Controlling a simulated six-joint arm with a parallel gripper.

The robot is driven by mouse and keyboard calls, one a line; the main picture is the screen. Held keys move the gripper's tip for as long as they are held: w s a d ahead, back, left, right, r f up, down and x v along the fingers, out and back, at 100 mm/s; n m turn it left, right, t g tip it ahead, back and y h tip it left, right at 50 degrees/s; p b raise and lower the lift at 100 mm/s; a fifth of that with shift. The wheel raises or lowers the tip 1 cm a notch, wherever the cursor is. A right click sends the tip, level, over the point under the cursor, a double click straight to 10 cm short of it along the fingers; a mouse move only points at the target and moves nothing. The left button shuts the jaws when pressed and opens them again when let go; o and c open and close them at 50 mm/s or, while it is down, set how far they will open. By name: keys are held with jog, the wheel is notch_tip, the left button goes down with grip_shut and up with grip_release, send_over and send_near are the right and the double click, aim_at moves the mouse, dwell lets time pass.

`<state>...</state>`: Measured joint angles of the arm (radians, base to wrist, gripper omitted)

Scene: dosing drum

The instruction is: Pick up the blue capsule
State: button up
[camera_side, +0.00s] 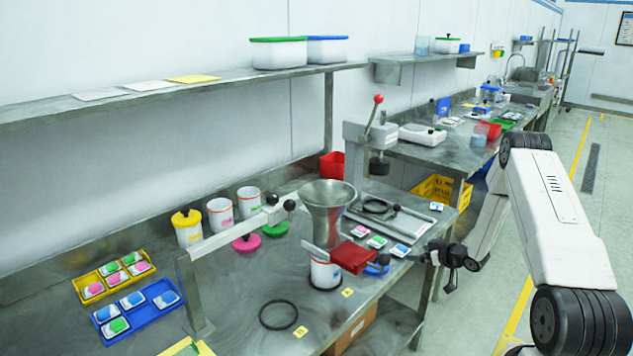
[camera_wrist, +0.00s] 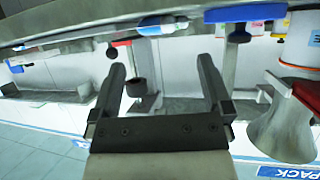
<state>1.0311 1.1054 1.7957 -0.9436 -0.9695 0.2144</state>
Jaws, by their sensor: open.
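A small white capsule with a blue top (camera_side: 400,250) lies on the steel bench near its front edge, at the right end of a short row with a pink capsule (camera_side: 360,231) and a green capsule (camera_side: 377,241). A blue-topped white piece at the top of the wrist view (camera_wrist: 152,25) looks like the same blue capsule. Other blue capsules (camera_side: 167,299) lie in the blue tray (camera_side: 150,322). My gripper (camera_side: 436,258) is just beyond the bench's front edge, right of the blue capsule and apart from it. In the wrist view its two fingers (camera_wrist: 162,65) are wide apart with nothing held.
A steel funnel (camera_side: 328,198) with a red slide (camera_side: 350,257) stands left of the row, over a white cup (camera_side: 325,272). A blue lid (camera_side: 377,266) lies close by. A metal plate with a handle (camera_side: 395,213) lies behind. A lever press (camera_side: 371,140) stands further back.

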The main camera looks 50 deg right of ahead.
aim_at(402, 249)
jog(key=shift+x, duration=1.3)
jog(key=shift+x, duration=2.6)
jog(key=shift+d+r, duration=0.15)
jog(key=c, duration=1.2)
jog(key=shift+r, duration=0.1)
